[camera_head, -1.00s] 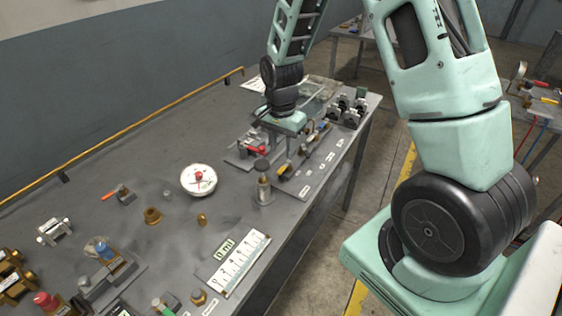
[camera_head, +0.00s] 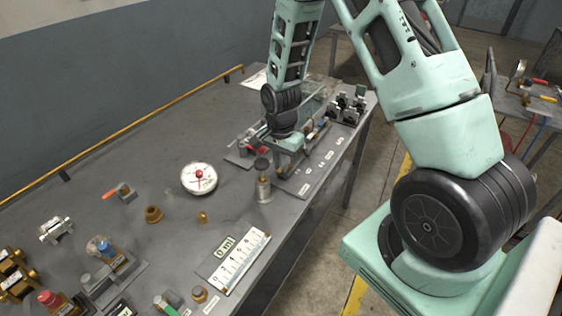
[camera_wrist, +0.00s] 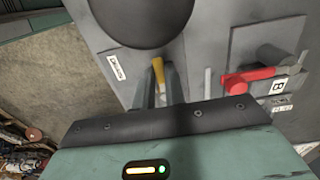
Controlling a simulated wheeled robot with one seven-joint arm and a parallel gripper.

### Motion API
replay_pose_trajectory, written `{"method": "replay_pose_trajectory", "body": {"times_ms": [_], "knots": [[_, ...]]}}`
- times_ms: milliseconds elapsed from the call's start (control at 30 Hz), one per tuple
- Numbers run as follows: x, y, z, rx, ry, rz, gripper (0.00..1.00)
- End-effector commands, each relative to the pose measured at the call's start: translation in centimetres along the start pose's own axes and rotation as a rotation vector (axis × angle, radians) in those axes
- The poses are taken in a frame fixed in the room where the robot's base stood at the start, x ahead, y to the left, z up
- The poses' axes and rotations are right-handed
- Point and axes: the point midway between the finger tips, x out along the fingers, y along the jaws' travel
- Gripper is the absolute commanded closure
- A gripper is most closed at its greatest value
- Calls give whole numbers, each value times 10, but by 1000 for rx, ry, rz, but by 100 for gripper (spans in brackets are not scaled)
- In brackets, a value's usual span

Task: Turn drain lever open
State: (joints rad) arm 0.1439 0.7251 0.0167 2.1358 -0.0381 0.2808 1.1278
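A yellow lever handle (camera_wrist: 158,72) shows in the wrist view, in front of a large dark round part and near a small white label (camera_wrist: 116,67) with unreadable print. My gripper (camera_wrist: 162,85) has its two fingers on either side of this handle. Whether they press on it cannot be told. In the head view my gripper (camera_head: 284,160) is low over the far right part of the bench, and its fingers and the yellow handle are mostly hidden there.
A red lever (camera_wrist: 248,79) on a grey block with a "B" plate is close right of my fingers. A metal cylinder with a dark top (camera_head: 263,182) stands just before my gripper. A round white gauge (camera_head: 198,178) lies left on the grey bench (camera_head: 140,160).

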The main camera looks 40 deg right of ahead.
Motion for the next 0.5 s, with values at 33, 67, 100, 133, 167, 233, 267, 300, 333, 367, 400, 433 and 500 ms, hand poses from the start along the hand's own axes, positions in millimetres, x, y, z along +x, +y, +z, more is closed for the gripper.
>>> {"method": "replay_pose_trajectory", "body": {"times_ms": [33,67,100,133,167,233,267,300,333,367,400,433,500], "knots": [[0,0,0,0,0,0,100],[0,0,0,0,0,0,100],[0,0,0,-2,0,0,100],[0,0,0,-3,0,0,100],[0,0,0,-6,0,0,100],[0,1,0,-17,0,0,100],[0,1,0,-23,0,0,100],[0,1,0,-35,0,0,100],[0,2,0,-46,0,0,100],[0,2,0,-58,0,0,100],[0,3,0,-77,0,0,100],[0,4,0,-93,0,0,100],[0,6,-1,-138,0,0,100]]}}
